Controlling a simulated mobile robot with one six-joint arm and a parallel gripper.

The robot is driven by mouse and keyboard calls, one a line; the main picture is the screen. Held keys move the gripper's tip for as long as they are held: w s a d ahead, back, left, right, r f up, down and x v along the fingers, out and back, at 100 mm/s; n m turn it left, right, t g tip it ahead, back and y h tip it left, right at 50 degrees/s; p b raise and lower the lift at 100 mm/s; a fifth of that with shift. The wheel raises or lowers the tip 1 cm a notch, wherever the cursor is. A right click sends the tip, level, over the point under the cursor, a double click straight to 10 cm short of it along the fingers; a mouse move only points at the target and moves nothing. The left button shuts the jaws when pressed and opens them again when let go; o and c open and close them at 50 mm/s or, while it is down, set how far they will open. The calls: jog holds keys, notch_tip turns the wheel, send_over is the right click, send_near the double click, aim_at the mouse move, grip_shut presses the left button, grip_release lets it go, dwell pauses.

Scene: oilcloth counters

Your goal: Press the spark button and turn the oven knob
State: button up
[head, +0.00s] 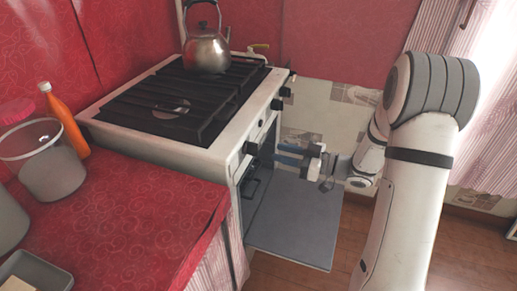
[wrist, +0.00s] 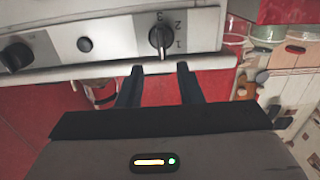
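The oven knob (wrist: 161,39), dark with a light pointer and the numbers 1, 2 and 3 beside it, is on the pale control panel at the top of the wrist view. A small round black button (wrist: 84,45), likely the spark button, is left of it. My gripper (wrist: 158,72) is open and empty, with its two dark fingers apart just below the knob in the picture, not around it. In the head view my gripper (head: 276,154) points at the stove front (head: 262,137) from the right. Whether the fingers touch anything is unclear.
Another dark knob (wrist: 15,56) is left of the button. The oven door (head: 300,225) hangs open below my gripper. A kettle (head: 206,50) stands on the stove's grate. An orange bottle (head: 66,122) and a bin-like container (head: 50,175) are on the red counter (head: 130,215).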

aim_at(258, 147)
jog(key=b+x, duration=0.1)
jog(key=x, duration=0.6)
jog(key=shift+a, duration=0.3)
jog(key=shift+c, duration=0.4)
grip_shut()
jog(key=shift+w, duration=0.1)
